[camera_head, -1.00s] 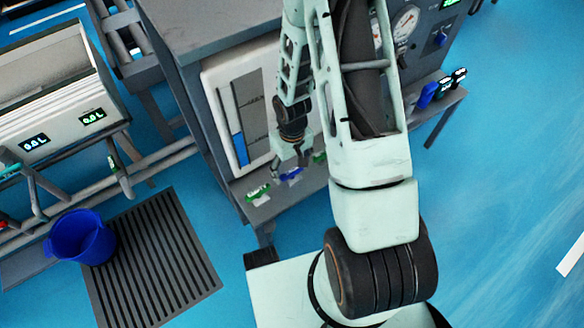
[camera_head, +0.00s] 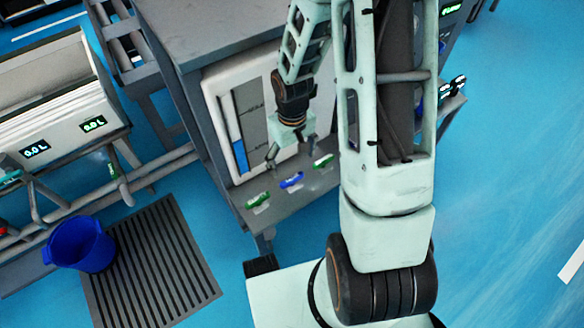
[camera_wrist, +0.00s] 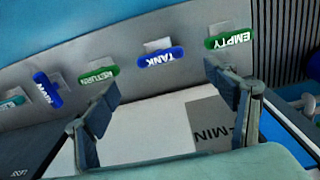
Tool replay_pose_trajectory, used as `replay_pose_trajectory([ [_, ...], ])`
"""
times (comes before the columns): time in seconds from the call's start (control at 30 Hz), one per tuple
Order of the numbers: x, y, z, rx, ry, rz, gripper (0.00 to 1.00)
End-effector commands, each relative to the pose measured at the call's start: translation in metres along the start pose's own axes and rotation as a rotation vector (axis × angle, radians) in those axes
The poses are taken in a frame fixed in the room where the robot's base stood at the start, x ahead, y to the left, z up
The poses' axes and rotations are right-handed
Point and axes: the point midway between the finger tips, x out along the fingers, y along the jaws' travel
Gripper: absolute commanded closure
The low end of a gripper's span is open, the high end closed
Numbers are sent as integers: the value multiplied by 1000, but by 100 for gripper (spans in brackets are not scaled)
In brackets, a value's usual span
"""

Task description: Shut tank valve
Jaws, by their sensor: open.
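The tank valve is a blue handle labelled TANK (camera_wrist: 161,61), upside down in the wrist view. In the head view the blue handle (camera_head: 291,180) sits on the grey front ledge between two green ones. It lies roughly along the ledge, over a pale tag. My gripper (camera_head: 291,150) is open and empty, behind and above the handle, towards the white gauge panel. In the wrist view my gripper's fingers (camera_wrist: 163,86) are spread wide, and the handle shows beyond the gap between them, apart from both.
Green EMPTY (camera_wrist: 229,40) and RETURN (camera_wrist: 99,75) handles flank the TANK handle. A blue MAIN handle (camera_wrist: 47,90) is angled differently. The gauge panel (camera_head: 225,130) stands behind the ledge. A blue bucket (camera_head: 80,245) stands by a floor grate (camera_head: 165,270).

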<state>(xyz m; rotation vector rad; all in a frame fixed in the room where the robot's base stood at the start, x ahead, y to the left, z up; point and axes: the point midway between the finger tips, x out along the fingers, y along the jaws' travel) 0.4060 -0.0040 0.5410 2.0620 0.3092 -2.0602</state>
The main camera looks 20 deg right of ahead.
Motion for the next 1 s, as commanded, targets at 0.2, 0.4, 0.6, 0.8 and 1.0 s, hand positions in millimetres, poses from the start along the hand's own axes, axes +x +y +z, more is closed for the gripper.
replay_pose_trajectory([
  [0.2,-26,0,0,1,2,1,22],
  [0.4,-34,0,0,-1,0,0,22],
  [0.6,-34,0,0,-1,0,0,22],
  [0.8,-34,0,0,0,0,0,22],
  [1.0,-44,2,-1,15,9,5,22],
])
